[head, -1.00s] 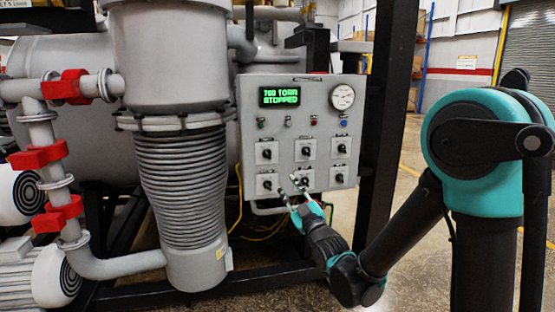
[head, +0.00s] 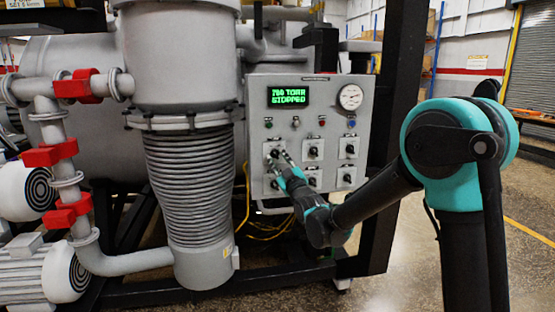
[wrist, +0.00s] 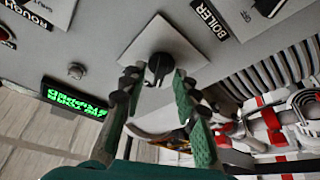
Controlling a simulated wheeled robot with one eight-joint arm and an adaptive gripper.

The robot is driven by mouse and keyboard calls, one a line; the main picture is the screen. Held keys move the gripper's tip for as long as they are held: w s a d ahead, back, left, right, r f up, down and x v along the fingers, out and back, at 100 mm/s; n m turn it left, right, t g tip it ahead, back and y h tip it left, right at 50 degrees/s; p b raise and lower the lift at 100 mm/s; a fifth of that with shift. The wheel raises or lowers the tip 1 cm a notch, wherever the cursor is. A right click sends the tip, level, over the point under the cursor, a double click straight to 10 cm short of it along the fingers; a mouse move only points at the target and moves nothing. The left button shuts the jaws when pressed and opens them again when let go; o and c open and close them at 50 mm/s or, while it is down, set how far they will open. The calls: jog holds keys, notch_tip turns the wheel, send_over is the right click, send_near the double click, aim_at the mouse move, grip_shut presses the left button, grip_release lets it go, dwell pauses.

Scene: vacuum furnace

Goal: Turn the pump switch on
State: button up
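The grey control panel (head: 338,115) carries two rows of black rotary switches on pale plates. My gripper (head: 285,160) is at the upper-left switch (head: 275,153) in the head view. In the wrist view, a black knob (wrist: 159,66) lies between the two fingertips of my gripper (wrist: 155,78). The fingers are apart, one on each side of the knob, with narrow gaps showing. The knob's own label is hidden or unreadable, so I cannot tell whether it is the pump switch. The green display (head: 288,96) reads 760 TORR, STOPPED.
A round gauge (head: 350,97) and a row of small buttons sit above the switches. A BOILER label (wrist: 209,19) shows near another switch plate. The ribbed grey column (head: 190,180) stands left of the panel, and a black frame post (head: 397,110) stands right.

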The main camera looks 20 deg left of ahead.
grip_shut()
jog(key=shift+m, duration=0.4)
jog(key=m+t+h, duration=0.1)
jog(key=m, duration=0.3)
jog(key=m+t+h, duration=0.2)
jog(key=m, duration=0.2)
jog(key=shift+s+a, duration=0.1)
jog(key=shift+a, duration=0.1)
jog(key=m+h, duration=0.2)
jog(key=m, duration=0.2)
jog(key=m+t+h, duration=0.1)
jog(key=m+h, duration=0.1)
jog(key=m, duration=0.2)
jog(key=shift+m, duration=0.3)
grip_release()
